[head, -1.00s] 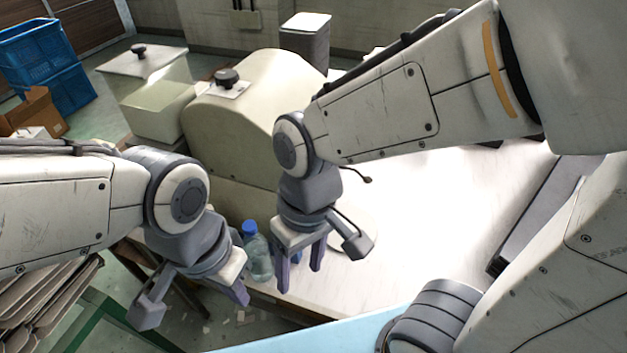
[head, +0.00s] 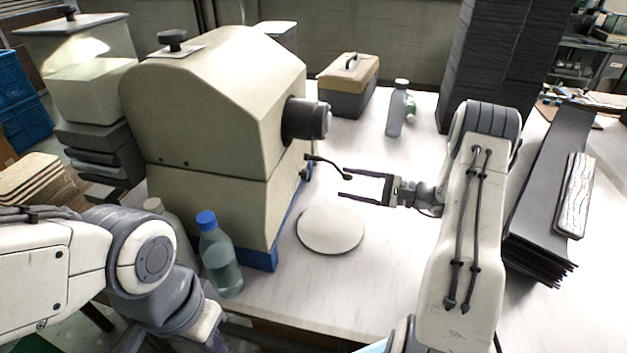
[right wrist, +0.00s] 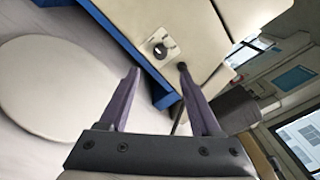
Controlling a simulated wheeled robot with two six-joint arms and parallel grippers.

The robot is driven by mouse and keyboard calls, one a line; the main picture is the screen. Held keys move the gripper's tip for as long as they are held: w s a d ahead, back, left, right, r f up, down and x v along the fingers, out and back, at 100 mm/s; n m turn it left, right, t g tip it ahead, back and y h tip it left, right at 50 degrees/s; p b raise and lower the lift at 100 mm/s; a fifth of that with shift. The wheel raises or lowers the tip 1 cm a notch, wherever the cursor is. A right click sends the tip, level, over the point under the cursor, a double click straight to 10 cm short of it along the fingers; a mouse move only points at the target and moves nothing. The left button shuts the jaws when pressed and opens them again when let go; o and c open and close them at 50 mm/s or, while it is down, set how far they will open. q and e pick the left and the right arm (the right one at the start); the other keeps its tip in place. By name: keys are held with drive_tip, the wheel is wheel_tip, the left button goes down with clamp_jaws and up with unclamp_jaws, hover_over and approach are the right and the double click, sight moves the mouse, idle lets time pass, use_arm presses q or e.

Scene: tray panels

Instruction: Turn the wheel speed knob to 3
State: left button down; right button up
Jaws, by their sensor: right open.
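The speed knob (right wrist: 160,50) is a small dark knob on a pale plate on the machine's side in the right wrist view. Its pointer and numbers are too small to read. In the head view it is a small dark shape (head: 304,174) low on the right side of the cream machine (head: 215,110). My right gripper (head: 342,185) is open and empty, lying level and pointing left at that side, apart from the knob. In the right wrist view its fingertips (right wrist: 158,69) frame the knob's area. My left gripper (head: 215,345) is mostly cut off at the bottom edge.
A thin dark curved rod with a knobbed end (head: 326,162) sticks out close to my right fingers. A round pale disc (head: 331,228) lies below them. A blue-capped bottle (head: 220,258) stands at the machine's front. A toolbox (head: 348,88) and grey bottle (head: 396,112) stand behind.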

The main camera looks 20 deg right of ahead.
sight(303, 174)
drive_tip(key=p+x, duration=0.1)
drive_tip(key=x, duration=0.9)
drive_tip(key=shift+p, duration=0.3)
drive_tip(key=shift+c, duration=0.3)
clamp_jaws()
